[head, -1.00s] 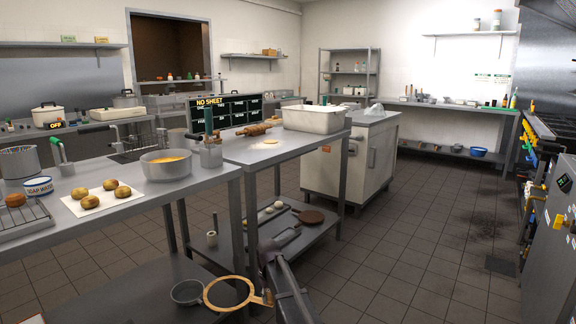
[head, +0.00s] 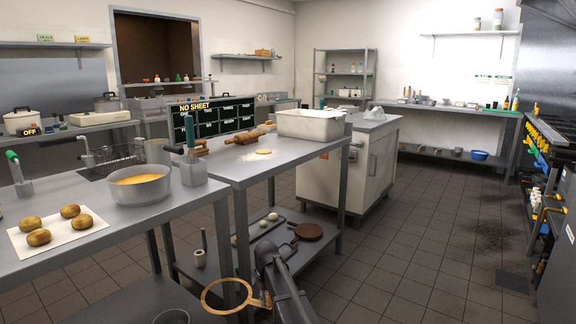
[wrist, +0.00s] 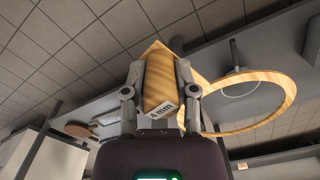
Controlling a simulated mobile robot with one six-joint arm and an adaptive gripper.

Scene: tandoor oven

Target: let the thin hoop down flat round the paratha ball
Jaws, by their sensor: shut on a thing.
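My gripper (wrist: 161,80) is shut on the wooden handle of the thin hoop (wrist: 286,112), whose tag reads "4 mm". In the head view the hoop (head: 204,300) hangs low, beside the table leg and well below the table top. It is empty and away from any dough. A pale, flattish dough piece (head: 263,152), seemingly the paratha ball, lies on the table top (head: 232,167) in front of the rolling pin (head: 250,135). I cannot make out the dough in the wrist view.
A white tub (head: 310,124) stands at the table's far end. To the left are a steel pot (head: 140,188) and a utensil holder (head: 194,169). The lower shelf holds small dough balls and a brown round board (head: 308,232). Tiled floor is clear on the right.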

